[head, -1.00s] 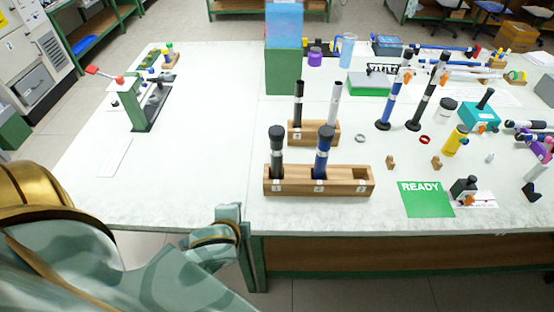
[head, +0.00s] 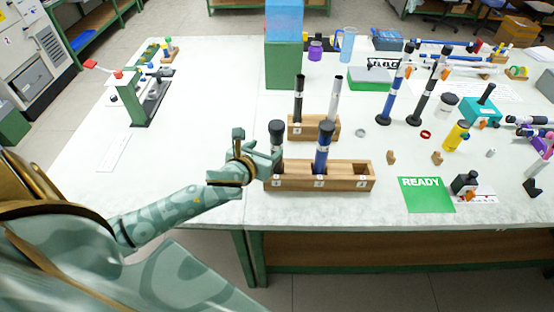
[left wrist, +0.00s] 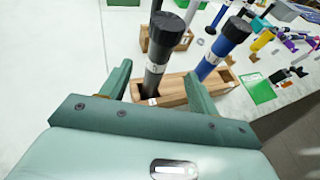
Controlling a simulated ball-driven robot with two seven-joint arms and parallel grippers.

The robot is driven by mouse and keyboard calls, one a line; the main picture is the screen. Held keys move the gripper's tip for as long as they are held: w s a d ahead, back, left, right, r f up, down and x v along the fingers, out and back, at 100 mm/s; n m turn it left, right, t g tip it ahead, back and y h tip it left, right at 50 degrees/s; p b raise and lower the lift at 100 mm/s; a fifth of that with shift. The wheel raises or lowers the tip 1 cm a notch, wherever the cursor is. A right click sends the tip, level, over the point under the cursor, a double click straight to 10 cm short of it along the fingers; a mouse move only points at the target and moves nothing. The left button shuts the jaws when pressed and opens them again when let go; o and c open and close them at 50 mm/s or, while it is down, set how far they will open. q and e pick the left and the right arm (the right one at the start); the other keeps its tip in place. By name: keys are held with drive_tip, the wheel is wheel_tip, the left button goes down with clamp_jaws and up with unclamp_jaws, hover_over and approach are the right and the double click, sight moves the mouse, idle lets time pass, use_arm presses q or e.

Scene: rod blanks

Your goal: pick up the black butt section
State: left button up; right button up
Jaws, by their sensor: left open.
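The black butt section (head: 277,136) stands upright in the left slot of the front wooden rack (head: 345,183). It also shows in the left wrist view (left wrist: 158,60), beyond and between my fingers. My left gripper (head: 268,158) is open, close to the left side of the black butt section. In the head view the gripper hides part of its lower body. In the left wrist view the two fingers (left wrist: 160,88) spread to either side of it, with no clear contact. A blue butt section (head: 322,146) stands in the middle slot. My right gripper is not in view.
A rear wooden rack (head: 325,128) holds a thin black rod (head: 299,98) and a white rod (head: 335,102). A green READY card (head: 426,194) lies to the right. A green block (head: 284,63) stands behind. The table's left part is mostly clear.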

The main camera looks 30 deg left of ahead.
sight(274, 143)
use_arm(q)
drive_tip(key=x, duration=0.4)
drive_tip(key=shift+f+b, duration=0.1)
drive_tip(key=shift+b, duration=0.2)
drive_tip(key=x, duration=0.2)
drive_tip(key=b+x, duration=0.1)
drive_tip(key=x, duration=0.1)
drive_tip(key=shift+w+f, duration=0.1)
drive_tip(key=shift+f, duration=0.25)
drive_tip(key=shift+w+f, duration=0.1)
drive_tip(key=shift+w, duration=0.35)
drive_tip(key=shift+s, duration=0.1)
drive_tip(key=shift+c, duration=0.3)
clamp_jaws()
